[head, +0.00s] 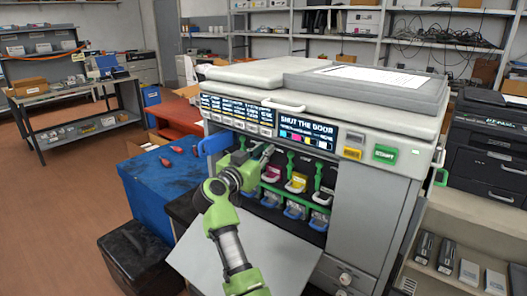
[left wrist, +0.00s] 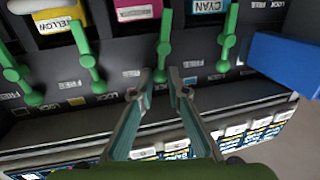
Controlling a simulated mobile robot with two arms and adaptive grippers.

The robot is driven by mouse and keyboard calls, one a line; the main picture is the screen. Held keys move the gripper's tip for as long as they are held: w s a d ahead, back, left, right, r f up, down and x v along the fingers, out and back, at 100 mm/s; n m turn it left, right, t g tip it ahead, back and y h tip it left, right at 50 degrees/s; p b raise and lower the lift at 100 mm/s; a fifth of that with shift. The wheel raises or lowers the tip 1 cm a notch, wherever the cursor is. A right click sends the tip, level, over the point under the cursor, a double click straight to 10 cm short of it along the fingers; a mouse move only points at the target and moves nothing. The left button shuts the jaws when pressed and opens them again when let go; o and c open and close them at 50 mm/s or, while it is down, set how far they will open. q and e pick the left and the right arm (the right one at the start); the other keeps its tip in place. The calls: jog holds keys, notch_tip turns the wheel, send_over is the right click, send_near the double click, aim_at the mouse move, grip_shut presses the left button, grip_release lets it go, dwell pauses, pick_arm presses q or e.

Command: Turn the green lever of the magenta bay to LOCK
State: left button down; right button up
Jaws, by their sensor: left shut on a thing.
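The magenta bay holds a magenta cartridge (head: 272,173) with a white handle; its edge shows at the top of the left wrist view (left wrist: 137,5). Its green lever (left wrist: 164,40) runs down the left wrist view, nearly straight, between the yellow and cyan bays' levers. My left gripper (left wrist: 160,76) is shut on the lever's end, one finger on each side. In the head view my left gripper (head: 267,151) is in front of the upper bays and hides most of this lever. A FREE label is left of the lever; its LOCK label is not readable. My right gripper is out of view.
Neighbouring green levers stand close by: the yellow bay's (left wrist: 88,55) and the cyan bay's (left wrist: 228,42). A blue handle (left wrist: 285,62) juts out at the right. The printer's display (head: 307,133) reads SHUT THE DOOR. Its grey door (head: 285,262) hangs open below.

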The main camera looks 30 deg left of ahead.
pick_arm(q)
jog(key=shift+a+r+n+p, duration=0.15)
jog(key=shift+a+n+p, duration=0.25)
jog(key=shift+n+p, duration=0.75)
jog(key=c, duration=2)
grip_release()
jog(key=shift+w, duration=0.1)
jog(key=s, duration=0.4)
jog(key=s+d, duration=0.1)
jog(key=s, duration=0.7)
jog(key=shift+d+r, duration=0.15)
